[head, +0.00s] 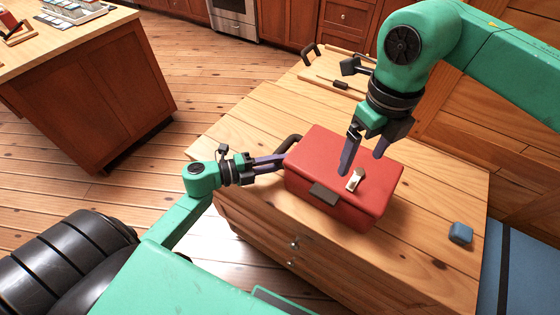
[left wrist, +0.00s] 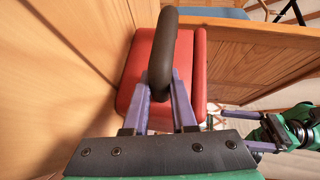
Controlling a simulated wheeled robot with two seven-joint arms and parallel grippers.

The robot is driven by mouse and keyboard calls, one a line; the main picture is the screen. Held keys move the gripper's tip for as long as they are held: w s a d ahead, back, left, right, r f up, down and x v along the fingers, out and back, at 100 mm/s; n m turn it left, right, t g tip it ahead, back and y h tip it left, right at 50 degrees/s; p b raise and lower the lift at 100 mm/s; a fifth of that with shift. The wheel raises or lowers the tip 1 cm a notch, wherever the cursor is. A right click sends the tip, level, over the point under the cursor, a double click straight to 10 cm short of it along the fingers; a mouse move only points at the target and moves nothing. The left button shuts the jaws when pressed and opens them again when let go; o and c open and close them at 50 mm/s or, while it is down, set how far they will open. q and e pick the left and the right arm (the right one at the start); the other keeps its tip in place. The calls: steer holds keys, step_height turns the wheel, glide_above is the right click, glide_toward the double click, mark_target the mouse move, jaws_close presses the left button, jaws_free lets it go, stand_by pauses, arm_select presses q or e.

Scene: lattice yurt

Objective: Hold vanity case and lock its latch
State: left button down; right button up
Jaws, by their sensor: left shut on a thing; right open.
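The red vanity case (head: 315,158) sits closed on the wooden cabinet top. Its dark curved handle (head: 290,143) is on its left end. My left gripper (head: 280,161) is shut on this handle; the left wrist view shows the handle (left wrist: 162,50) between its two purple fingers, with the red case (left wrist: 196,65) behind. A small pale metal latch piece (head: 355,180) stands on the lid, and a dark plate (head: 323,193) sits at the front edge. My right gripper (head: 363,163) is open just above the lid, fingers pointing down near the pale piece. Whether it touches cannot be told.
The wooden cabinet top (head: 250,115) has free room behind the case. A small blue block (head: 460,233) lies to the right of the case. A tray with dark handles (head: 335,78) lies at the back. Another counter (head: 80,50) stands at upper left across the floor.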

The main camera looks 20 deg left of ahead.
arm_select(q)
steer(key=shift+f, duration=0.2)
steer(key=c, duration=0.8)
jaws_free()
steer(key=shift+o, duration=0.8)
steer(key=shift+w, duration=0.1)
arm_select(e)
step_height(320, 180, up, 12)
arm_select(q)
steer(key=shift+a+r, duration=0.1)
steer(key=v, duration=1.1)
steer(key=shift+s+a, duration=0.2)
steer(key=shift+s, duration=0.1)
steer(key=shift+s+a, duration=0.1)
steer(key=shift+a, duration=0.05)
